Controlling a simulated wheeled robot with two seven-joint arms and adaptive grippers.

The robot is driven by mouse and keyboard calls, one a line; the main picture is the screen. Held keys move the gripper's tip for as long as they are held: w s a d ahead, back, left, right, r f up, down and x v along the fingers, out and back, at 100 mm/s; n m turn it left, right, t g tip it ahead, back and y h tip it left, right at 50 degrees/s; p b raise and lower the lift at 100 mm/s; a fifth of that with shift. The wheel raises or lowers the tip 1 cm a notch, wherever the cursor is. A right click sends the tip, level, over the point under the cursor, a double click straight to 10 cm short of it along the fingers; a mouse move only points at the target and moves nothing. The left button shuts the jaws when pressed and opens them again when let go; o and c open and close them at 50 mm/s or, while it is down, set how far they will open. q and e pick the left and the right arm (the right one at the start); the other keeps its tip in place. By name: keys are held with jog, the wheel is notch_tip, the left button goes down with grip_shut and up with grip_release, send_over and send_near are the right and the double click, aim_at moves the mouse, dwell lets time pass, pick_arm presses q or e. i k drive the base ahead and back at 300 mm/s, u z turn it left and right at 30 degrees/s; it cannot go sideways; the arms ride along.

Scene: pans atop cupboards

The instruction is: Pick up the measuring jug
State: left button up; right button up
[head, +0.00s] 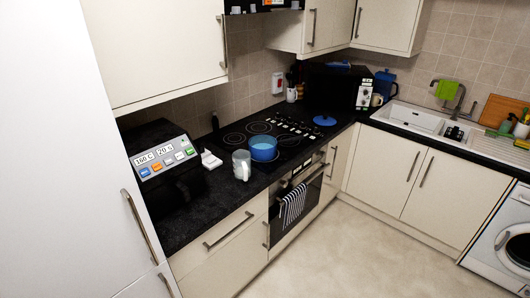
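A pale grey, jug-like vessel (241,165) stands upright on the black worktop in the head view, just left of the blue pan. It looks like the measuring jug, but it is too small to make out any markings. The blue pan (263,148) sits on the near left part of the black hob. A taller blue jug or kettle (384,84) stands far back in the corner, right of the black microwave. Neither of my grippers is in view.
A black appliance with coloured buttons (163,159) stands left on the worktop (200,222), with small white items (210,159) beside it. The worktop in front is clear. A tall white door (60,150) borders the left. Wall cupboards (160,45) overhang the counter. The floor (345,245) is open.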

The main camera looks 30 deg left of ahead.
aim_at(241, 158)
jog(key=i, duration=2.15)
jog(key=u, duration=0.8)
